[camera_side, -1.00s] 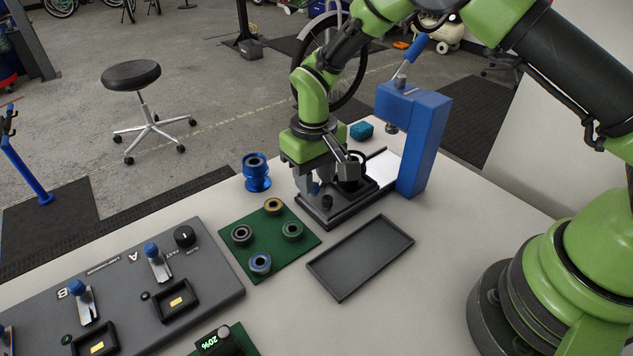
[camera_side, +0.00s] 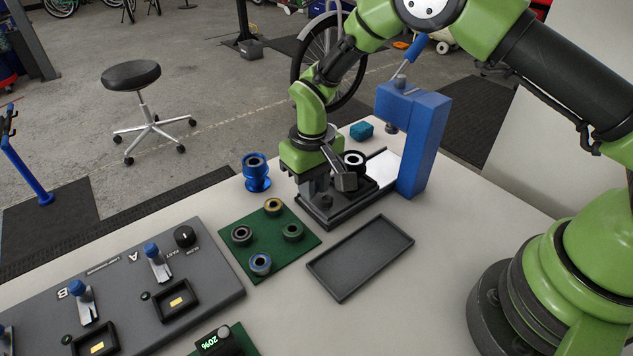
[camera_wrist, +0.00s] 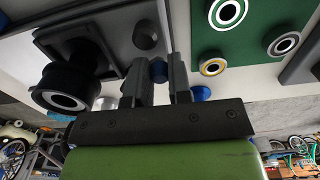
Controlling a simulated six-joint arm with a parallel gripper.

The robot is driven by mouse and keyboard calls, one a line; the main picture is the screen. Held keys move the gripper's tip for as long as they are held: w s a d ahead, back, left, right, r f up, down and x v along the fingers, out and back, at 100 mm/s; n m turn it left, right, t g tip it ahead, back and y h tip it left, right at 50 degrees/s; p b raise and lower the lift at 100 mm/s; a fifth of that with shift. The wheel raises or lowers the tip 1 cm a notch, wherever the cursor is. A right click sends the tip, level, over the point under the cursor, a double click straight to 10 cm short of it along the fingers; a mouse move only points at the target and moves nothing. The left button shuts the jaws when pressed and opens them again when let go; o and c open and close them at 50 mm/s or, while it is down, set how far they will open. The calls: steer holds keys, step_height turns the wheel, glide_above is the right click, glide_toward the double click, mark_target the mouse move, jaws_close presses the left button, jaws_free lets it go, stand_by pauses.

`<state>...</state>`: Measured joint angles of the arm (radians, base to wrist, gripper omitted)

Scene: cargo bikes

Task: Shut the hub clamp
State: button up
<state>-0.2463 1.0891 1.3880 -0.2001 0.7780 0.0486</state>
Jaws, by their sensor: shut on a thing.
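The hub clamp (camera_side: 332,214) is a dark block on the bench, with a black hub with a pale ring (camera_side: 354,159) at its far end. In the wrist view the hub (camera_wrist: 66,98) is at the left and the clamp's grey plate (camera_wrist: 120,25) at the top left. A small dark knob (camera_side: 326,201) stands on the near end of the block. My gripper (camera_side: 318,188) points down over the clamp's near left side.
A blue press (camera_side: 425,140) stands right of the clamp. A green mat (camera_side: 270,238) with several bearings and an empty dark tray (camera_side: 360,257) lie nearer. A blue spool (camera_side: 256,175) stands left, and a teal block (camera_side: 361,131) behind. A grey switch panel (camera_side: 130,290) fills the front left.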

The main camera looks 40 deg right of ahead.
steer(key=shift+w+a+f, duration=0.1)
steer(key=shift+w+a, duration=0.05)
steer(key=shift+w, duration=1.7)
steer(key=shift+w+d+f, duration=0.1)
steer(key=shift+w+d, duration=0.4)
steer(key=shift+w, duration=0.05)
